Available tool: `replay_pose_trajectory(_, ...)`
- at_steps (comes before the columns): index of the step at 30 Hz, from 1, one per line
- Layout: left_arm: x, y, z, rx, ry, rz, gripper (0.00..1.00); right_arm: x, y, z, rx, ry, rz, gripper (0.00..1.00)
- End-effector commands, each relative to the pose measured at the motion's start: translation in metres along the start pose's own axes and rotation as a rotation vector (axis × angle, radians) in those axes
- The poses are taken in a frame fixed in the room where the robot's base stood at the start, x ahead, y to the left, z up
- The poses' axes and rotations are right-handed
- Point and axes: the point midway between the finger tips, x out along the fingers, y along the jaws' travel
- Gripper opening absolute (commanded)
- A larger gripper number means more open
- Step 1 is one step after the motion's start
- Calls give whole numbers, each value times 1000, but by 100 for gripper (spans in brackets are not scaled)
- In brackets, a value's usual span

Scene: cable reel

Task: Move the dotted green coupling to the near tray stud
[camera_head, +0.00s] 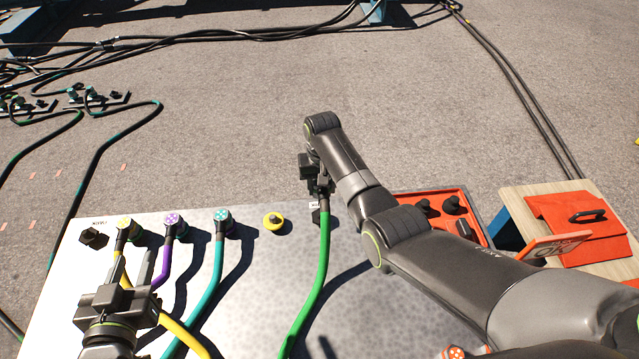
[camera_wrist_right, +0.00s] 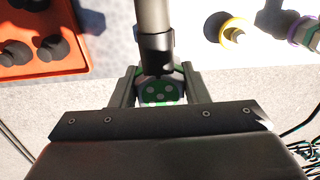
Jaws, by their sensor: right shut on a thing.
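The dotted green coupling (camera_wrist_right: 160,92) is between the fingers of my right gripper (camera_wrist_right: 160,82), which is shut on it. In the head view my right gripper (camera_head: 318,188) is over the far edge of the metal table, and the green cable (camera_head: 320,262) runs from it toward the near side. The dark base by the cable's top is partly hidden, and I cannot tell whether the coupling touches it. The orange tray (camera_head: 462,193) with black studs is to the right, partly hidden by my right arm. My left gripper (camera_head: 133,268) is open and empty, low over the table's left part.

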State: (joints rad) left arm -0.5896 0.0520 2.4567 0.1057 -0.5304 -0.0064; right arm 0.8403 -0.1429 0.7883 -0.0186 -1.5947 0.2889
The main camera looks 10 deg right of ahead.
Motion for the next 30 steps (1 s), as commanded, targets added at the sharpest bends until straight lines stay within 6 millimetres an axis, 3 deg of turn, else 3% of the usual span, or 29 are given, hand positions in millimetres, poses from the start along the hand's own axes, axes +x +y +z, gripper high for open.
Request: replay_pose_trajectory(30, 7, 0, 30, 0, 0, 0, 36, 48, 0, -1, 0, 3, 0, 14)
